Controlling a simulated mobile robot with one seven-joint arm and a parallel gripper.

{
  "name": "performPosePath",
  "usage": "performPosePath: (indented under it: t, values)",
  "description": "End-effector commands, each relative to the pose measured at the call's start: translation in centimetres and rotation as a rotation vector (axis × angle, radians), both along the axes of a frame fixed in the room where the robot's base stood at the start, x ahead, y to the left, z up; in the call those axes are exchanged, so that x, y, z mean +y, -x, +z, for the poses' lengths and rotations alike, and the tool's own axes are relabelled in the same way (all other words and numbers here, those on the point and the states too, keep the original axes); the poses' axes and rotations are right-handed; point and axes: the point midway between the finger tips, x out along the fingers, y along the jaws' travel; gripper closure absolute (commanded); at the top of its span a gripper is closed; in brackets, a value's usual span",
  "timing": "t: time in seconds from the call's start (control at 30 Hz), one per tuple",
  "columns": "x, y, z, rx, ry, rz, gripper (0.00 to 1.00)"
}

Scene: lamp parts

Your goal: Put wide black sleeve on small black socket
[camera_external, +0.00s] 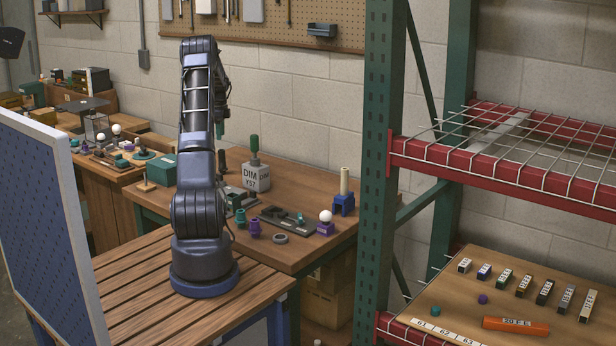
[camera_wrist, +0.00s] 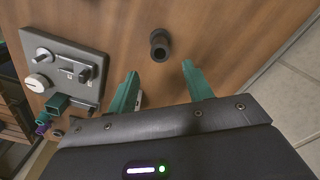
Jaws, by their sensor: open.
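In the wrist view a black hollow cylindrical piece (camera_wrist: 160,45) stands on the wooden bench top, its dark opening facing the camera. I cannot tell whether it is the sleeve or the socket. My gripper (camera_wrist: 160,76) is open, with two green fingers spread apart and nothing between them. The black piece lies beyond the fingertips, roughly in line with the gap. In the external view the green fingers (camera_external: 219,131) show at the end of my arm, above the bench, partly hidden by the arm. No second black cylinder can be made out clearly.
Wood around the black piece is clear.

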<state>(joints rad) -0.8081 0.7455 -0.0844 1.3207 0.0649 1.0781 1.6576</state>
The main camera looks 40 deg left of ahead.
Motion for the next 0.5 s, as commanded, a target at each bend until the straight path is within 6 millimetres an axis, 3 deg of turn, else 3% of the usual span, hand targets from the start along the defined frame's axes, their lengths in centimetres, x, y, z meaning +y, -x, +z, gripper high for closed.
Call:
performPosePath:
  t: [0.2, 0.5]
  values:
    - [0.0, 0.0, 2.3, 0.0, 0.0, 0.0, 0.49]
    - [0.0, 0.0, 2.8, 0.0, 0.0, 0.001, 0.49]
